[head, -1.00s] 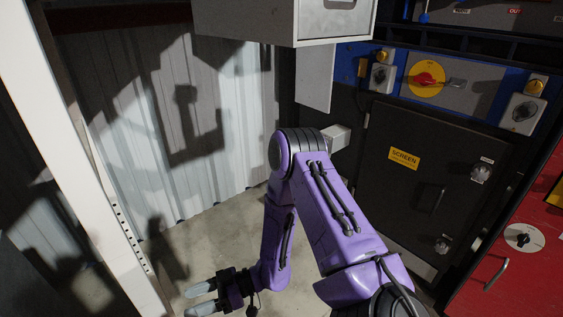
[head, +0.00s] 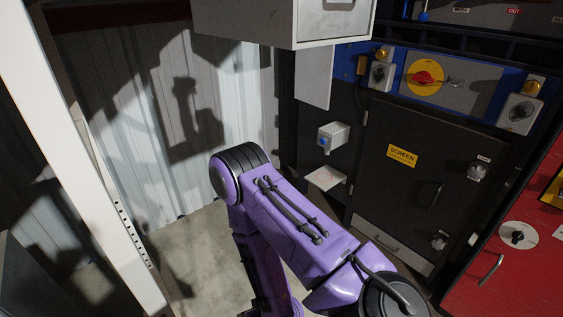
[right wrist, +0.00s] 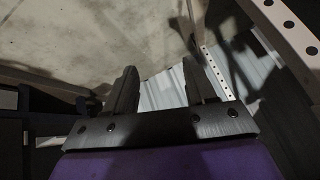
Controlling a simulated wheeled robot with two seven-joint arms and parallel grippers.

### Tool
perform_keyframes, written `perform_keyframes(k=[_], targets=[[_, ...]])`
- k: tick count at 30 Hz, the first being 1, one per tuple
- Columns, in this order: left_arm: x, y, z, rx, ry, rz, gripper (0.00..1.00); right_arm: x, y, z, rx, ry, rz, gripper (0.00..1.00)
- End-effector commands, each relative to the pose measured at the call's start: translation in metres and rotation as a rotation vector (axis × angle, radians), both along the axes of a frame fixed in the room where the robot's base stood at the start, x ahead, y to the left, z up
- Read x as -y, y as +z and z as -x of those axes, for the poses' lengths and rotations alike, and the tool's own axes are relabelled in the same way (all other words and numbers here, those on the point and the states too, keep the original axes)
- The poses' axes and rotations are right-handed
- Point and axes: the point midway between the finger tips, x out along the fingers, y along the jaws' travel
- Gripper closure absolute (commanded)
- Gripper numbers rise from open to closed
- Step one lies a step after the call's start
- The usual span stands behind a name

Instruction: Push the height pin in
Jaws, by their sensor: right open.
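I cannot make out a part that is clearly the height pin. A white upright post (head: 85,150) with a row of small holes stands at the left in the head view. A grey box (head: 338,134) with a blue round knob (head: 323,142) sticks out from the dark cabinet. My right arm reaches down across the middle of the head view, and its gripper is below the picture edge. In the right wrist view my right gripper (right wrist: 158,82) is open with nothing between its fingers. A perforated pale bar (right wrist: 290,32) shows at the upper right there. My left gripper is not in view.
The dark cabinet door (head: 420,185) carries a yellow SCREEN label (head: 402,155). A small pale shelf (head: 326,179) sits below the knob box. A grey box (head: 330,25) hangs overhead. A red cabinet (head: 515,255) stands at right. Concrete floor (head: 200,240) lies clear before the corrugated wall.

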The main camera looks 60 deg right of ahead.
Motion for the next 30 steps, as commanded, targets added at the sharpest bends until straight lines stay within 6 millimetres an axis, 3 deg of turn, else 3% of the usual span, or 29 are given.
perform_keyframes(k=[6,12,17,30], targets=[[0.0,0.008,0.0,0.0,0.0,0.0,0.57,0.01,-0.004,0.05,-0.146,-0.1,0.087,0.45],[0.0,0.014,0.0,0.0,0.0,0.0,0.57,0.007,-0.004,0.082,-0.225,-0.083,0.134,0.45],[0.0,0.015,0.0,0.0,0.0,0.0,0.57,0.007,-0.004,0.091,-0.246,-0.08,0.147,0.45],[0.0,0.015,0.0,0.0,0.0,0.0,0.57,0.007,-0.005,0.09,-0.246,-0.079,0.147,0.45]])
